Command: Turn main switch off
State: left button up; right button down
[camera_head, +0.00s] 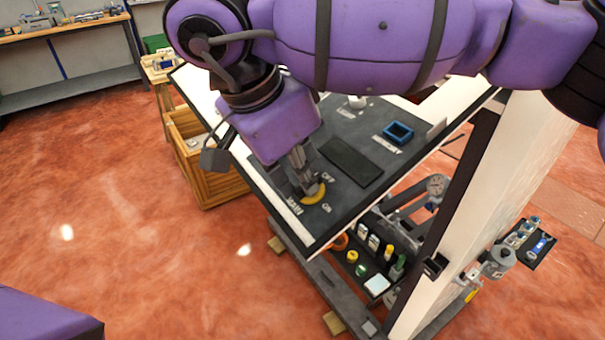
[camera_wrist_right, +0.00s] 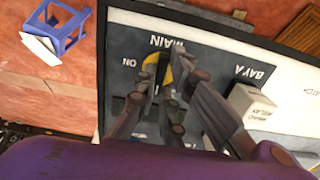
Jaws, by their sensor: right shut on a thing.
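The main switch is a dark handle on a yellow disc (camera_head: 314,195) near the front-left corner of a dark panel. The labels MAIN, OFF and ON are printed around it. My right gripper (camera_head: 303,184) reaches down onto the switch and is shut on its handle. In the right wrist view the yellow disc (camera_wrist_right: 152,66) and the handle show just beyond my right gripper (camera_wrist_right: 162,96). The ON label is readable there, but the fingers hide part of the switch. I cannot tell exactly which mark the handle points to. My left gripper is not in view.
A black rectangle (camera_head: 350,162) and a blue square frame (camera_head: 398,132) lie on the panel. A white box (camera_wrist_right: 252,105) stands beside my right gripper. Shelves with small parts sit below the panel. A wooden crate (camera_head: 207,185) stands left; open red floor lies beyond.

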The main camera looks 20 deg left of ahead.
jog(key=c, duration=1.8)
grip_release()
jog(key=shift+c, duration=0.2)
jog(key=v, duration=1.2)
jog(key=shift+d, duration=0.1)
